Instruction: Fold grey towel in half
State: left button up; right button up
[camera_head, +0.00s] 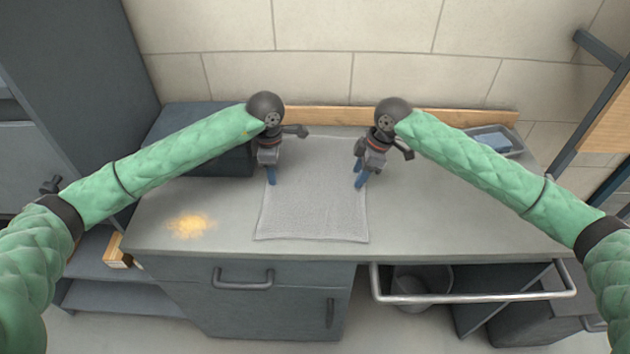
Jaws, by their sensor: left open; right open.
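The grey towel (312,212) lies flat and spread out on the grey counter, its near edge close to the counter's front edge. My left gripper (271,180) is open, pointing down over the towel's left edge. My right gripper (360,183) is open, pointing down over the towel's right edge. Both are about midway along the towel's length, and neither holds any cloth. I cannot tell whether the fingertips touch the towel. The grippers and wrists hide small parts of its side edges.
The counter (450,222) is clear to the right of the towel. A yellowish patch (191,225) of loose material lies at the left. A dark box (205,150) stands at the back left, and a grey tray (487,140) at the back right. A wall with a wooden strip (330,114) bounds the back.

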pick_arm(q)
jog(key=shift+s+f, duration=0.1)
jog(key=shift+s, duration=0.35)
pick_arm(e)
jog(key=shift+s+f, duration=0.1)
jog(key=shift+s, duration=0.35)
pick_arm(q)
jog(key=shift+w+f, duration=0.2)
jog(key=shift+f, duration=0.05)
pick_arm(e)
jog(key=shift+w+f, duration=0.2)
jog(key=shift+f, duration=0.05)
pick_arm(q)
jog(key=shift+s+f, duration=0.1)
jog(key=shift+s, duration=0.05)
pick_arm(e)
jog(key=shift+s+f, duration=0.1)
jog(key=shift+s, duration=0.05)
pick_arm(q)
jog(key=shift+c, duration=0.2)
pick_arm(e)
jog(key=shift+c, duration=0.2)
pick_arm(q)
grip_shut()
pick_arm(e)
grip_shut()
